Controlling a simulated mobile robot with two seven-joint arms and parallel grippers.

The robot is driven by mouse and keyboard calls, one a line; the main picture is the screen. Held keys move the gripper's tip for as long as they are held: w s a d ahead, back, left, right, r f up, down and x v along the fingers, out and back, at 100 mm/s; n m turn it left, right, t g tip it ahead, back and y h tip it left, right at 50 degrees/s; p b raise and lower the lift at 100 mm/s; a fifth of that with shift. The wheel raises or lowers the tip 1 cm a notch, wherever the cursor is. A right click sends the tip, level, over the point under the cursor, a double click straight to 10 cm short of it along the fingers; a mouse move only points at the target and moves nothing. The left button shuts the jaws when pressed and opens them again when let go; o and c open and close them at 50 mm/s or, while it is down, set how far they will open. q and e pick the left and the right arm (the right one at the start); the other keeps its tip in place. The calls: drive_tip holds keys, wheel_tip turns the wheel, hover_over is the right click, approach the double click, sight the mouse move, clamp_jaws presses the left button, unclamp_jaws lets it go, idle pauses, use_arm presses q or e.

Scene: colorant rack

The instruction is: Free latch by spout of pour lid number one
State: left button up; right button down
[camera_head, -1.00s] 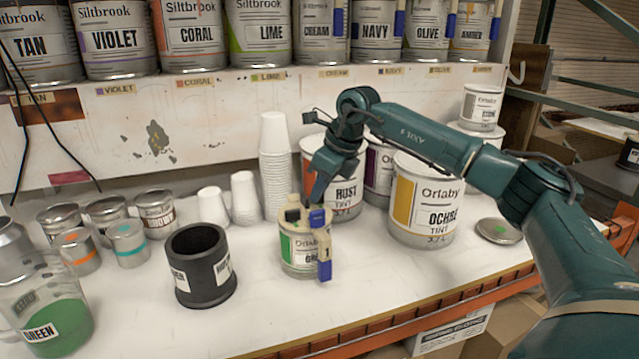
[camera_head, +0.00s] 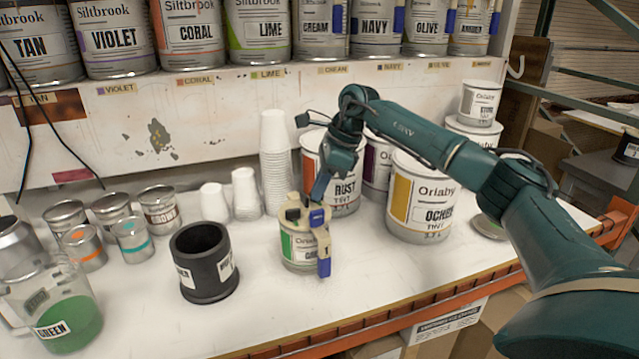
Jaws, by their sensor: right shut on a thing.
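A small can (camera_head: 300,252) with a green-and-white label stands upright on the white bench, its cream pour lid (camera_head: 290,226) on top. A blue latch (camera_head: 318,217) sits at the lid's upper right. Another blue latch (camera_head: 324,262) hangs down the can's front right side, below a cream tab. My right gripper (camera_head: 318,200) comes down from above and behind, its dark fingers shut on the upper blue latch. The fingers hide part of the lid, and the exact contact is small to see. My left gripper is not in view.
Large tint cans, Rust (camera_head: 345,188) and Ochre (camera_head: 420,205), stand close behind and right. A black cup (camera_head: 203,262) is to the left, and stacked white cups (camera_head: 274,165) are behind. Small tins and a green-filled jug (camera_head: 68,325) are farther left. The front bench is clear.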

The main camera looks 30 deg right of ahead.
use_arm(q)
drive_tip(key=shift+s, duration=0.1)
use_arm(e)
drive_tip(key=shift+n, duration=0.4)
use_arm(q)
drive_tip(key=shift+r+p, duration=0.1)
drive_tip(key=shift+p, duration=0.3)
use_arm(e)
drive_tip(key=shift+n+g, duration=0.4)
drive_tip(key=shift+n, duration=0.1)
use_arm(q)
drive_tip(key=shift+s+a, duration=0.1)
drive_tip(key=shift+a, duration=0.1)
use_arm(e)
drive_tip(key=shift+n, duration=0.3)
idle(0.5)
idle(0.4)
drive_tip(key=c, duration=1.8)
unclamp_jaws()
drive_tip(key=shift+d+r, duration=0.25)
drive_tip(key=shift+r, duration=0.25)
use_arm(q)
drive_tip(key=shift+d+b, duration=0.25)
drive_tip(key=shift+b, duration=0.1)
use_arm(e)
drive_tip(key=v, duration=1.2)
drive_tip(key=shift+d, duration=0.1)
